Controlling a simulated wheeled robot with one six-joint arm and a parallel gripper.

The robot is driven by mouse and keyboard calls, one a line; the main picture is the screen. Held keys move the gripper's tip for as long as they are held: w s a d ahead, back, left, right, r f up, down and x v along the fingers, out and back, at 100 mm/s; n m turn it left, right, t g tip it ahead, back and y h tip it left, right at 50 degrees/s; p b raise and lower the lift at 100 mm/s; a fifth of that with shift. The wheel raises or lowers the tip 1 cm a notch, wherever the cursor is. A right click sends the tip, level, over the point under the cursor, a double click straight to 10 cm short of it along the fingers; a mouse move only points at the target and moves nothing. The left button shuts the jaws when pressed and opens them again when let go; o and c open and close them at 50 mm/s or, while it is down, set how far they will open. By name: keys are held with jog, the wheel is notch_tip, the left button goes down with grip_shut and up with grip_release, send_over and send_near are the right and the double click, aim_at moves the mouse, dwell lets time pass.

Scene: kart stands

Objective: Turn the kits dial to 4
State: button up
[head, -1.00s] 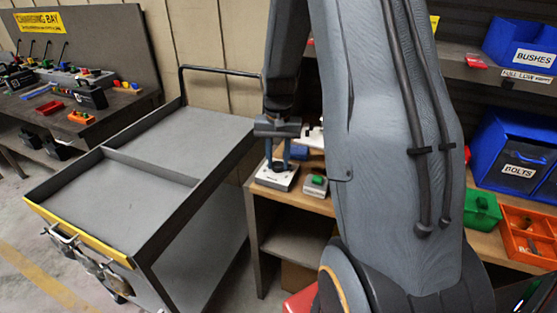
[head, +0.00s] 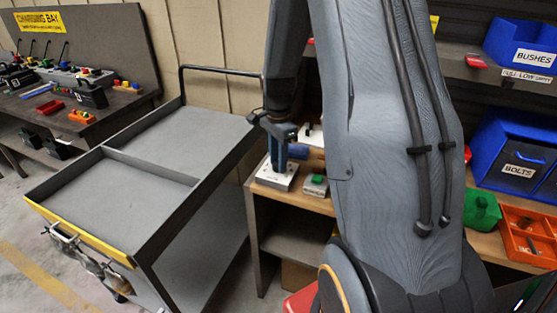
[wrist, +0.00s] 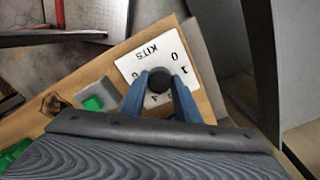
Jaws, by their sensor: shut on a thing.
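The kits dial is a white plate (wrist: 135,66) marked KITS with a dark round knob (wrist: 160,80) in the middle; the digits 0 and 1 show on it, and other marks are partly covered by my fingers. In the head view the plate (head: 268,178) sits at the left end of the wooden bench. My gripper (wrist: 160,88) points down over the dial, with its two blue fingers shut on the knob, one on each side. The knob's pointer is hidden, so its setting cannot be read.
A grey block with a green button (wrist: 93,103) stands beside the dial on the bench (wrist: 62,125). A grey cart (head: 180,135) is left of the bench. Blue bins (head: 515,150), a green box (head: 482,212) and an orange tray (head: 528,235) are at the right.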

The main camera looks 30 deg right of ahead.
jog(key=shift+w+r+m, duration=0.1)
jog(key=shift+w+m, duration=0.05)
jog(key=shift+m, duration=0.95)
jog(key=o, duration=1)
jog(key=shift+o, duration=0.2)
jog(key=shift+r+b, duration=1.05)
jog(key=shift+r, duration=2.8)
jog(key=shift+a, duration=0.1)
